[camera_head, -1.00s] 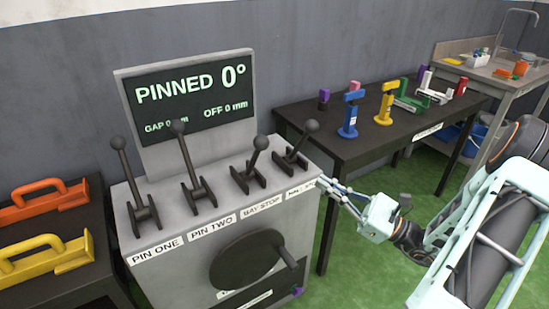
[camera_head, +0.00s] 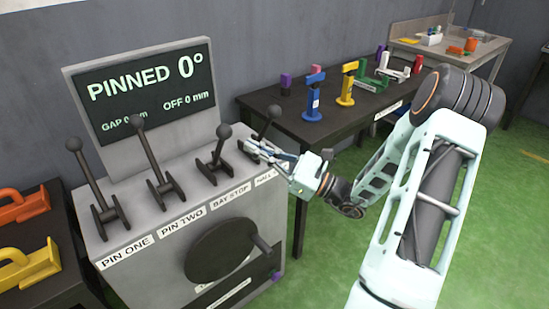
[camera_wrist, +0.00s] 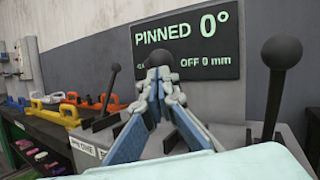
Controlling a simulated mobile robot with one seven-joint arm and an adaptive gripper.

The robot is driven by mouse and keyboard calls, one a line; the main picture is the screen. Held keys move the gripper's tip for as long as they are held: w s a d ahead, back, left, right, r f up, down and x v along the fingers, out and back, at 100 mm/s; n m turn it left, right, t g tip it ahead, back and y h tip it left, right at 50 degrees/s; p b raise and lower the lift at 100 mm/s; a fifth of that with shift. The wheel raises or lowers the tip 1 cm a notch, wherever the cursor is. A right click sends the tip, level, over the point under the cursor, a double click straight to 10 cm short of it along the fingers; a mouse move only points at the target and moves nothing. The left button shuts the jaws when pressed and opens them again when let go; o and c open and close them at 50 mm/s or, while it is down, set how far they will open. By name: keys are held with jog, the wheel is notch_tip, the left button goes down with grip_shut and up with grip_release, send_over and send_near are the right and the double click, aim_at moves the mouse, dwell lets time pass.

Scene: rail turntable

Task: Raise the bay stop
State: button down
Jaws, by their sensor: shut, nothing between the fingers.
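The bay stop lever (camera_head: 223,132) is a dark lever with a ball top, third from the left on the grey console (camera_head: 145,195), above the BAY STOP label (camera_head: 230,197). It leans back and to the right. My gripper (camera_head: 252,148) is shut and empty over the console's right end, right of the bay stop lever and close to the fourth lever (camera_head: 273,113); contact cannot be told. In the wrist view the closed fingers (camera_wrist: 159,82) hide most of one lever, with a lever ball to the right (camera_wrist: 282,50). The screen (camera_head: 145,92) reads PINNED 0°, OFF 0 mm.
Pin one lever (camera_head: 75,145) and pin two lever (camera_head: 137,122) stand left. A black crank disc (camera_head: 218,250) is on the console front. A dark table (camera_head: 350,122) with coloured parts stands behind my arm. Orange and yellow handles (camera_head: 30,265) lie at left.

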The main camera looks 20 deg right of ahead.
jog(key=x, duration=0.3)
jog(key=shift+w+a, duration=0.2)
jog(key=shift+r, duration=0.1)
jog(key=w+a+r+m+g+h+p, duration=0.2)
jog(key=w+a+p, duration=0.1)
jog(key=w+p, duration=0.4)
jog(key=w+a+r+m+g+h+p, duration=0.1)
jog(key=w+a+r+g+h+p, duration=0.1)
jog(key=w+p, duration=0.6)
jog(key=w+a+h, duration=0.1)
jog(key=w, duration=0.4)
jog(key=shift+w+a+r+m+g, duration=0.2)
jog(key=shift+a+r+m+g, duration=0.1)
jog(key=shift+m, duration=0.1)
jog(key=shift+a, duration=0.1)
dwell(0.6)
